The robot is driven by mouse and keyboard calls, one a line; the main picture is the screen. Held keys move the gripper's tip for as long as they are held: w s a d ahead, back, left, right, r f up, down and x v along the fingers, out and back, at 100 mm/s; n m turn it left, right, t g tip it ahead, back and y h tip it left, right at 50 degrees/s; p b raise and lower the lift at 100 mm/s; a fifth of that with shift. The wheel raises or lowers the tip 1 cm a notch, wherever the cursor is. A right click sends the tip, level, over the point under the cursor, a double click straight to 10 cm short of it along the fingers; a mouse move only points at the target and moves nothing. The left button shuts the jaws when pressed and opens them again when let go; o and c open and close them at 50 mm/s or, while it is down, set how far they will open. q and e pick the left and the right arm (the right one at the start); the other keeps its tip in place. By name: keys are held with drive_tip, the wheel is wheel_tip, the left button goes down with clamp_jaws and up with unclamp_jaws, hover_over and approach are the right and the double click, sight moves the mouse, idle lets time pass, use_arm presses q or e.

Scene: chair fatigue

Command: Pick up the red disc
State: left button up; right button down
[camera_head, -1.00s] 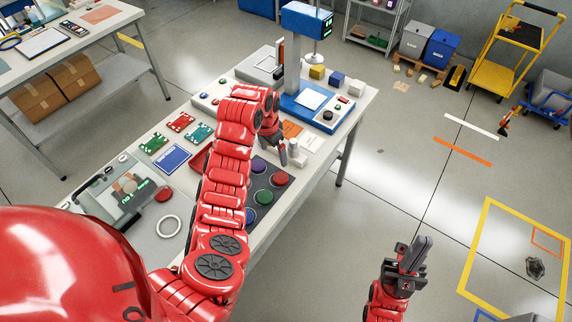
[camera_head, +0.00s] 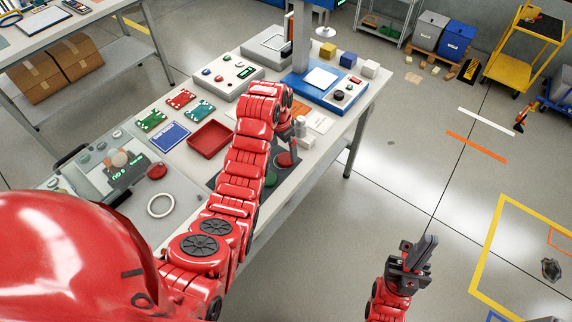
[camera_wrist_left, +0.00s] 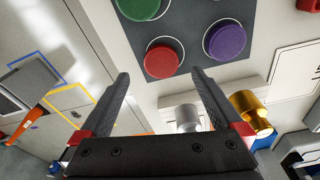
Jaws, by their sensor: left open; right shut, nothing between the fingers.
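The red disc (camera_head: 286,160) lies on a dark mat (camera_wrist_left: 192,15) near the edge of the white table. In the left wrist view the red disc (camera_wrist_left: 161,60) shows just beyond my left fingertips, roughly centred between them. My left gripper (camera_wrist_left: 161,73) is open and empty. In the head view my left gripper (camera_head: 293,148) is beside the red disc, partly hidden by its arm. A green disc (camera_wrist_left: 138,6) and a purple disc (camera_wrist_left: 226,41) lie near the red one. My right gripper (camera_head: 414,258) is shut and empty over the floor.
A silver cylinder (camera_wrist_left: 187,117) and a gold cylinder (camera_wrist_left: 250,112) stand close to my left gripper. A red tray (camera_head: 209,139) lies left of my left arm. A blue-based device (camera_head: 310,85) stands farther back. The floor around my right gripper is clear.

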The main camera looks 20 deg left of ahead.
sight(286, 157)
use_arm(q)
drive_tip(key=shift+w+f+p, duration=0.1)
drive_tip(key=shift+f+p, duration=0.05)
drive_tip(key=shift+p, duration=0.15)
drive_tip(key=f+p, duration=0.2)
drive_tip(key=f, duration=0.1)
drive_tip(key=shift+w+d, duration=0.15)
drive_tip(key=shift+w, duration=0.05)
drive_tip(key=shift+w+f+p, duration=0.1)
drive_tip(key=shift+f+p, duration=0.2)
drive_tip(key=shift+f, duration=0.65)
drive_tip(key=c, duration=1.4)
drive_tip(key=shift+c, duration=0.2)
drive_tip(key=shift+w+r, duration=0.1)
drive_tip(key=shift+r, duration=0.1)
